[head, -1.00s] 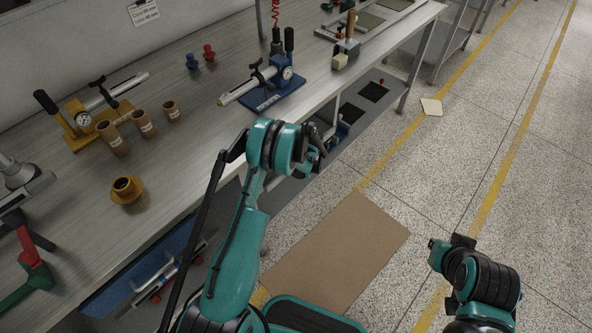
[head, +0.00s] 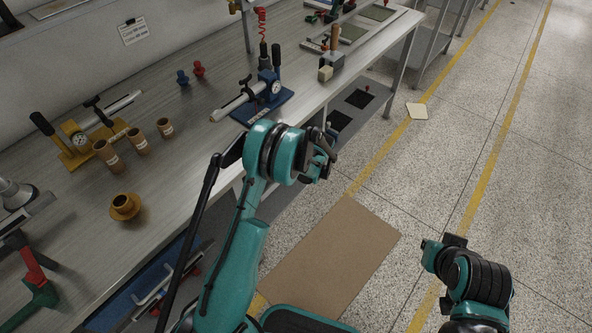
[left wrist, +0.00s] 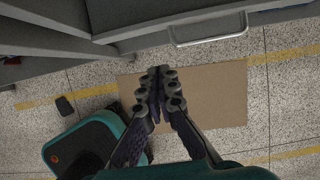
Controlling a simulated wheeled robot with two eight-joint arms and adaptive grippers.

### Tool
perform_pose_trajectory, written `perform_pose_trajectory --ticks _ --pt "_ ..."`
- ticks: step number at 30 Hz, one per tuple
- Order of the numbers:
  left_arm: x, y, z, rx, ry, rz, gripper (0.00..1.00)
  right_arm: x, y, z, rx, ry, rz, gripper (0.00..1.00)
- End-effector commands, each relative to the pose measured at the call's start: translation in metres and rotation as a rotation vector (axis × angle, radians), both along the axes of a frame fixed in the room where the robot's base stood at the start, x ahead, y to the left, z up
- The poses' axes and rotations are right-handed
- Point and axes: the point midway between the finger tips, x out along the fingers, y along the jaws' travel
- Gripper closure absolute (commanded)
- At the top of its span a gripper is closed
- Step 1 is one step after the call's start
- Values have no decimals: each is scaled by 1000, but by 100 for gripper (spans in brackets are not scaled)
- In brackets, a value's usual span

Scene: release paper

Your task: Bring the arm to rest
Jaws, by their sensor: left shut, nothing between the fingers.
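My left gripper (head: 325,160) hangs beside the front edge of the workbench, above the floor. In the left wrist view its dark fingers (left wrist: 160,82) are together with nothing between them, over a brown sheet (left wrist: 220,92). The brown sheet also lies flat on the floor in the head view (head: 335,255), below and apart from the gripper. A small cream sheet (head: 417,110) lies on the floor farther off, near the yellow line. My right arm (head: 470,275) is folded at the lower right, and its gripper does not show.
The workbench (head: 200,120) carries a blue-based hand pump (head: 265,100), a yellow-based pump (head: 85,140), several brown cups (head: 107,152) and a flanged orange-brown part (head: 125,206). A shelf is under the bench. The floor to the right is open.

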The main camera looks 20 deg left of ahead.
Motion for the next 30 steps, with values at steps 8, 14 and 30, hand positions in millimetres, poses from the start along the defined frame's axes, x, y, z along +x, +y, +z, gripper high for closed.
perform_pose_trajectory --ticks 8,14,30 --pt "-1 -2 5 -1 -2 1 100 0 0 1 0 0 0 100" --pt "-6 -4 46 -42 -69 100 100 0 0 1 0 0 0 100" --pt "-121 -25 248 -414 -466 840 100 0 0 1 0 0 0 100"
